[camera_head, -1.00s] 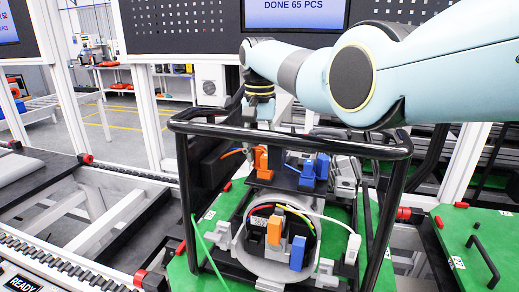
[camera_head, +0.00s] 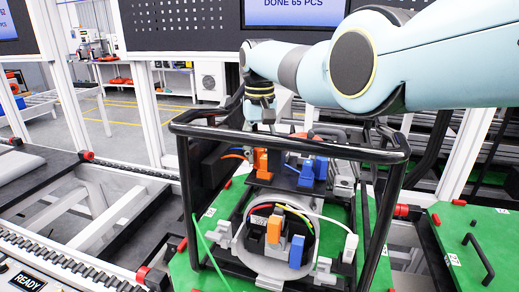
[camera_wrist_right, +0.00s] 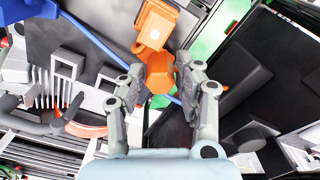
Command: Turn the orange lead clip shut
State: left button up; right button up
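The orange lead clip (camera_head: 261,163) stands at the back left of the black-framed fixture, beside a blue clip (camera_head: 307,173). My right gripper (camera_head: 262,128) points down just above and behind it. In the right wrist view the orange clip (camera_wrist_right: 155,26) lies just beyond the fingertips, and a second orange part (camera_wrist_right: 160,74) shows between them. My right gripper (camera_wrist_right: 160,66) has its fingers apart, one on each side of that part; contact is not clear. A blue lead runs past the orange parts. My left gripper is not in view.
A black tubular handle frame (camera_head: 290,142) surrounds the fixture, close to my right arm. A lower orange clip (camera_head: 273,230) and lower blue clip (camera_head: 297,251) stand at the front. Green plates (camera_head: 470,245) lie beside it; a roller conveyor (camera_head: 75,262) runs at left.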

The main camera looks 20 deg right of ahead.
jog(key=shift+o, duration=0.9)
notch_tip(320, 180, up, 12)
